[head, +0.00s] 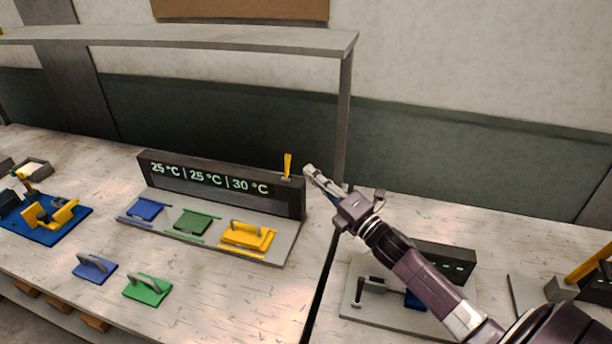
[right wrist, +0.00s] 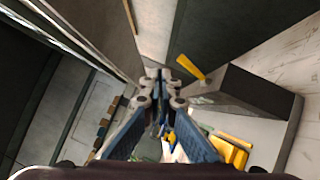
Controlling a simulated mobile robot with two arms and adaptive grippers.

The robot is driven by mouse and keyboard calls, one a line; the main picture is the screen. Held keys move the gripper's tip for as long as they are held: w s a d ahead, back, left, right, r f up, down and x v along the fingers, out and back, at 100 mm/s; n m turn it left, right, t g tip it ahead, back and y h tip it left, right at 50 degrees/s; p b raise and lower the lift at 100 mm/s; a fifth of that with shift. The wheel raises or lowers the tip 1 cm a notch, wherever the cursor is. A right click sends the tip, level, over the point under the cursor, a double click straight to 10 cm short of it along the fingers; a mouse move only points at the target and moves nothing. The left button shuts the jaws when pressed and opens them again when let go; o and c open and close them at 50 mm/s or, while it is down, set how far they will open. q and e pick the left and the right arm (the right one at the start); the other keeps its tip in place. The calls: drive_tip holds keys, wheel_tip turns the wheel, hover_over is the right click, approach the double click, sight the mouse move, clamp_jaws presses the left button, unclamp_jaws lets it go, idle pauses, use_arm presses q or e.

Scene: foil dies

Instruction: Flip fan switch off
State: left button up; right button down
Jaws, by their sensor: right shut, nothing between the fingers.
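The fan switch (head: 288,164) is a yellow lever standing upright on the top right end of a dark box with a temperature display (head: 215,184). It also shows in the right wrist view (right wrist: 190,67), beside the fingertips. My right gripper (head: 310,172) is just right of the lever at about its height in the head view. Its fingers are shut and empty, and a small gap shows between them and the lever. It also shows in the right wrist view (right wrist: 160,85). My left gripper is not in view.
A grey plate (head: 280,245) before the display holds blue, green and yellow dies. A loose blue die (head: 95,268) and green die (head: 147,289) lie in front. A shelf post (head: 343,125) stands close behind my right gripper. Another station (head: 445,262) lies under my right arm.

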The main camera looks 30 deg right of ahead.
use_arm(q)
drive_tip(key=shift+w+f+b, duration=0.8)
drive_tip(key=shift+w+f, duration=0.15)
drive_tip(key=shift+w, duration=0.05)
use_arm(e)
drive_tip(key=r+v, duration=0.1)
drive_tip(key=v, duration=0.5)
drive_tip(key=shift+d+r, duration=0.2)
drive_tip(key=shift+r, duration=0.3)
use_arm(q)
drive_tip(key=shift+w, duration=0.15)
